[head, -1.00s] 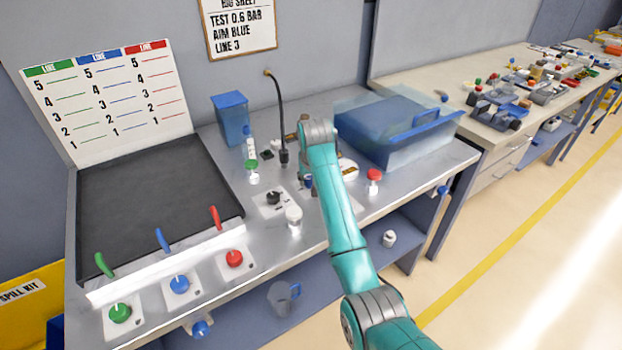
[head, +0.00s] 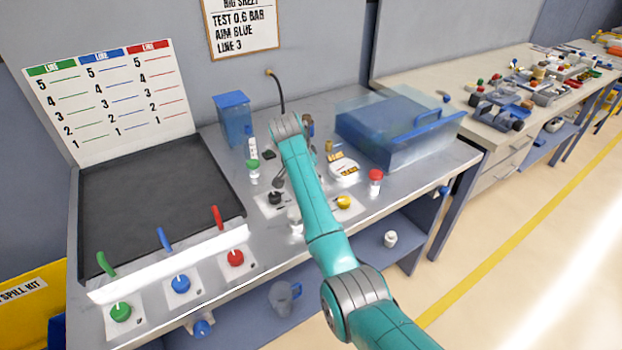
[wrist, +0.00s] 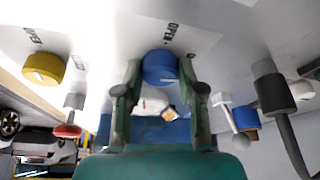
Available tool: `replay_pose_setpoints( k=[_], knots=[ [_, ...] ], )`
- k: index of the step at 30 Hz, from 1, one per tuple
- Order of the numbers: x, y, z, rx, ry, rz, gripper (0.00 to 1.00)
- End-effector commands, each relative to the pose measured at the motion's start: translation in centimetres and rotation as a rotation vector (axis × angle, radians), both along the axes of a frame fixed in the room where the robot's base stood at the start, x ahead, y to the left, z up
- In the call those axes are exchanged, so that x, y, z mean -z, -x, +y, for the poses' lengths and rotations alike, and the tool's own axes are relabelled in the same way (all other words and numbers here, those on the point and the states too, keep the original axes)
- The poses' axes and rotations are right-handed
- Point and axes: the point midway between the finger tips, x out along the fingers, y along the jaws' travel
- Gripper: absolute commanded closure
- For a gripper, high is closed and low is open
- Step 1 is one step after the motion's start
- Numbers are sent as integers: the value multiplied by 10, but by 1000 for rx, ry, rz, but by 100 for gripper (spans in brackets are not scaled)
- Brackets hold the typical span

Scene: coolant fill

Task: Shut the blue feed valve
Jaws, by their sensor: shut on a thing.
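The blue feed valve knob (wrist: 160,67) is between the two fingers of my gripper (wrist: 160,82) in the wrist view. The fingers are shut on its sides. A white plate under it carries the printed word OPEN (wrist: 172,34). I cannot read which way the knob points. In the head view my arm hides both this knob and the gripper.
A yellow knob (head: 343,202) and a black knob (head: 274,198) stand close by. Green, blue (head: 180,284) and red knobs line the front left.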

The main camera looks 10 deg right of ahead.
Motion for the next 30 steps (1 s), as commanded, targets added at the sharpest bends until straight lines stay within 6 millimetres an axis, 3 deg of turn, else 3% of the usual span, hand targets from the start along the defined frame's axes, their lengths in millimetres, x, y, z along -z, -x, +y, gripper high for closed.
replay_pose_setpoints(
  k=[22,23,25,26,30],
  knots=[
    [0,0,1,91,-1,0,96],
    [0,0,1,91,-1,0,59],
    [0,0,1,91,-1,0,41],
    [0,0,1,90,-1,0,36],
    [0,0,0,90,-1,0,36]
  ],
)
